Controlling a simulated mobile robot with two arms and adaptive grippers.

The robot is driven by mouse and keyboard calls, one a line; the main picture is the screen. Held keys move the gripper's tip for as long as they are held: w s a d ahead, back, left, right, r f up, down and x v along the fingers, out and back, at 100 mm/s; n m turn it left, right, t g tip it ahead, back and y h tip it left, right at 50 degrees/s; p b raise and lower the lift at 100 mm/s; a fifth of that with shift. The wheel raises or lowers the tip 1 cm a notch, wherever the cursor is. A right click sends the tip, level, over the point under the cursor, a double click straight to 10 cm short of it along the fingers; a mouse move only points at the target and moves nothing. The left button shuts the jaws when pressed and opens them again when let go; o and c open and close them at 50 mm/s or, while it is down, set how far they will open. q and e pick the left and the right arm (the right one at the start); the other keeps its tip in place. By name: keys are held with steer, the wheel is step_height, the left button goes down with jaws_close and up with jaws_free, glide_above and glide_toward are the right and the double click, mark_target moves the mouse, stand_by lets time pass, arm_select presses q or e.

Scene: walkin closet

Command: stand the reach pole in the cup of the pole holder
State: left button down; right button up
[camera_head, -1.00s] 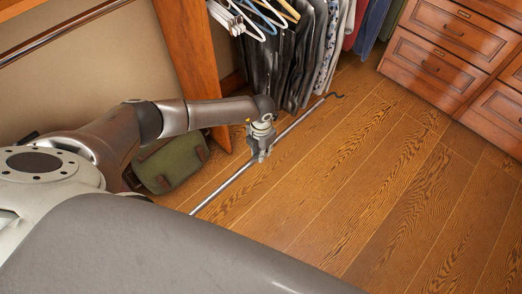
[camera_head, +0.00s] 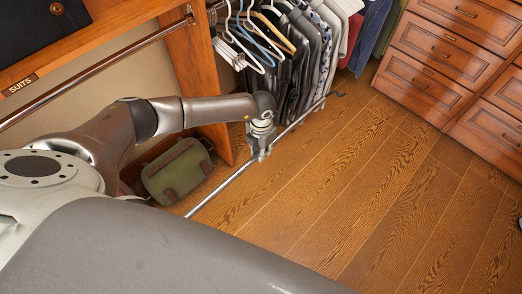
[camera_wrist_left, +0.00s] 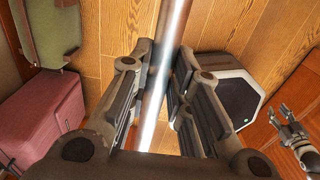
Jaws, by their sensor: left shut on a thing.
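The reach pole is a long thin metal rod (camera_head: 222,187) with a dark hooked tip (camera_head: 337,94), slanting above the wooden floor in the head view. My left gripper (camera_head: 263,154) is shut on the rod partway along it. In the left wrist view the rod (camera_wrist_left: 166,75) passes between the two fingers of this gripper (camera_wrist_left: 163,52). The rod's near end is hidden behind my body in the head view. My right gripper (camera_wrist_left: 289,118) shows at the right edge of the left wrist view, its fingers apart and empty. I cannot make out the pole holder or its cup for certain.
Hanging clothes (camera_head: 305,55) are close to the hooked tip. A green bag (camera_head: 177,172) lies beside a wooden upright (camera_head: 197,75). Drawers (camera_head: 450,55) stand at upper right. A pink box (camera_wrist_left: 45,115) and a dark-topped white object (camera_wrist_left: 237,92) show in the wrist view. Middle floor is clear.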

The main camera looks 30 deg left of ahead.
arm_select(q)
step_height(320, 180, up, 20)
steer(key=p, duration=1.4)
steer(key=shift+f, duration=0.1)
steer(key=t+h+b, duration=0.1)
steer(key=t+b, duration=0.1)
steer(key=t, duration=0.2)
